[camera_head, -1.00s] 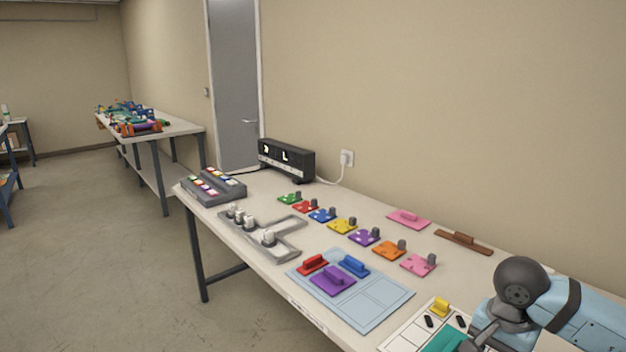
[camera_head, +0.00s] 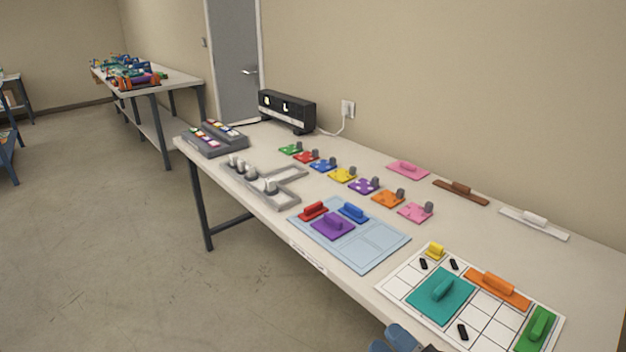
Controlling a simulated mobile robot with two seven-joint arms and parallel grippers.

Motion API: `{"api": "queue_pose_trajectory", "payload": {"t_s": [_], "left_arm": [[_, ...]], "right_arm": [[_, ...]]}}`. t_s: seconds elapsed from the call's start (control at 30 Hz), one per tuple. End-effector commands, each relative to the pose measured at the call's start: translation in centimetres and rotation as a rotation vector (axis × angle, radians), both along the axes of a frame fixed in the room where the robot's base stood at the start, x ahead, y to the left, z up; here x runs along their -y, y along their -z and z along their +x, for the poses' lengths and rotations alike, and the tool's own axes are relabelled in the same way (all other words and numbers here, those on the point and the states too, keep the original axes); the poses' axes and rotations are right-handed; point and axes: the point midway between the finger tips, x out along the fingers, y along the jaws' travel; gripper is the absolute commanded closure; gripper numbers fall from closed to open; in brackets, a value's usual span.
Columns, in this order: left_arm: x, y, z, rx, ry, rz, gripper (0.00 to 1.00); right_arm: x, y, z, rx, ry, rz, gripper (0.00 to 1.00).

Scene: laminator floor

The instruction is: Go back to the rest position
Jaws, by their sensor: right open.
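Only a small part of my right gripper (camera_head: 408,339) shows, at the bottom edge of the head view, in front of the table's front edge. It is open, and I see nothing held in it. Its fingertips are mostly cut off by the frame. It is apart from the white grid board (camera_head: 395,285), which lies just behind it with teal, orange, green and yellow handled pieces on it. My left gripper is not in view.
The long table (camera_head: 590,275) carries a light blue board (camera_head: 377,258), a row of coloured knobbed plates, a grey tray (camera_head: 285,197), a button box (camera_head: 214,139) and a black display (camera_head: 287,112). A second table (camera_head: 178,80) stands behind.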

Motion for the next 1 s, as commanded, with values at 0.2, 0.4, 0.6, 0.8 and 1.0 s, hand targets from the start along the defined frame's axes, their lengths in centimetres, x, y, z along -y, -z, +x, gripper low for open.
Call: {"api": "queue_pose_trajectory", "payload": {"t_s": [0.2, 0.4, 0.6, 0.8, 1.0], "left_arm": [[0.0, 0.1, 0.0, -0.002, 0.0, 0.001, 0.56], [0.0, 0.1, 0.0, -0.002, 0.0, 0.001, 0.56], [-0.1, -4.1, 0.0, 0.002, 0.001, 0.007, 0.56], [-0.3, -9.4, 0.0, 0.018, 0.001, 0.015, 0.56], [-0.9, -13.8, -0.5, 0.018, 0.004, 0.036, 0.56]], "right_arm": [[4.5, 11.8, -4.0, -0.789, 0.288, 0.51, 0.56], [5.7, 19.0, -10.3, -1.243, 0.463, 0.811, 0.56], [5.9, 16.5, -12.0, -1.342, 0.506, 0.873, 0.56], [6.3, 11.8, -12.2, -1.33, 0.51, 0.859, 0.56], [6.7, 6.9, -12.5, -1.319, 0.513, 0.844, 0.56]]}}
